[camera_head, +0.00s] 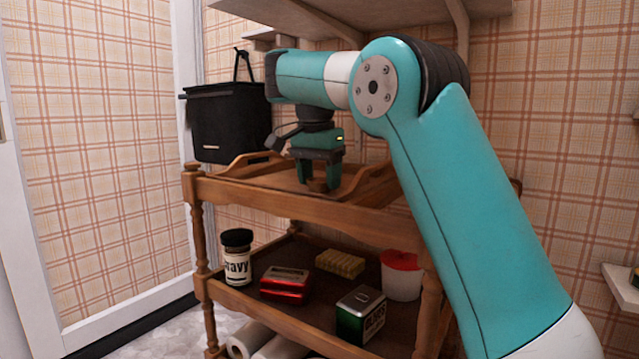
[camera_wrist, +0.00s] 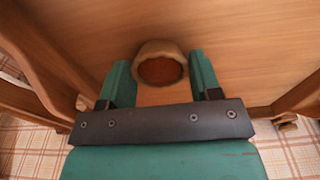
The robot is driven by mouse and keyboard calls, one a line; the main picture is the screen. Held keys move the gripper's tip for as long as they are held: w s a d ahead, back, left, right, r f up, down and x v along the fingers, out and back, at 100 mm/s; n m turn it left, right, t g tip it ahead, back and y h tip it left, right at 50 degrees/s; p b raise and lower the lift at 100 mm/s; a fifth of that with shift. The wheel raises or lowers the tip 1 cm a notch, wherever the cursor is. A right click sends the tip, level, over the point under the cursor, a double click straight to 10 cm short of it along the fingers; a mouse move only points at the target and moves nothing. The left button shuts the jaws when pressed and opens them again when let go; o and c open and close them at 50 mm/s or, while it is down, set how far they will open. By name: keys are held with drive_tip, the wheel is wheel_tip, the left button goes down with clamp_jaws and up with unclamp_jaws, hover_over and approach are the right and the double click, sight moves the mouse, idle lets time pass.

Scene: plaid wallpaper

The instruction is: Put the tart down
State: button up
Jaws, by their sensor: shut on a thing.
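The tart (camera_wrist: 161,70) is small and round, with a pale brown crust rim and a reddish-brown filling. My gripper (camera_head: 318,178) is shut on it, with one teal finger on each side, over the wooden top of the trolley (camera_head: 300,203). In the head view the tart (camera_head: 318,186) shows as a small brown shape between the fingertips. It is at or just above the top surface; I cannot tell whether it touches.
The trolley top has raised wooden edges and looks clear around the gripper. The lower shelf holds a gravy jar (camera_head: 237,262), a red tin (camera_head: 285,284), a yellow item (camera_head: 340,263), a green tin (camera_head: 361,315) and a red-and-white tub (camera_head: 401,276).

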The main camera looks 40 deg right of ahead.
sight(317, 180)
drive_tip(key=shift+f, duration=0.15)
drive_tip(key=o, duration=0.9)
drive_tip(key=shift+o, duration=0.2)
drive_tip(key=r+p, duration=0.5)
drive_tip(key=a+r+p, duration=0.1)
drive_tip(key=r+p, duration=0.1)
drive_tip(key=shift+s+r, duration=0.15)
drive_tip(key=shift+r, duration=0.25)
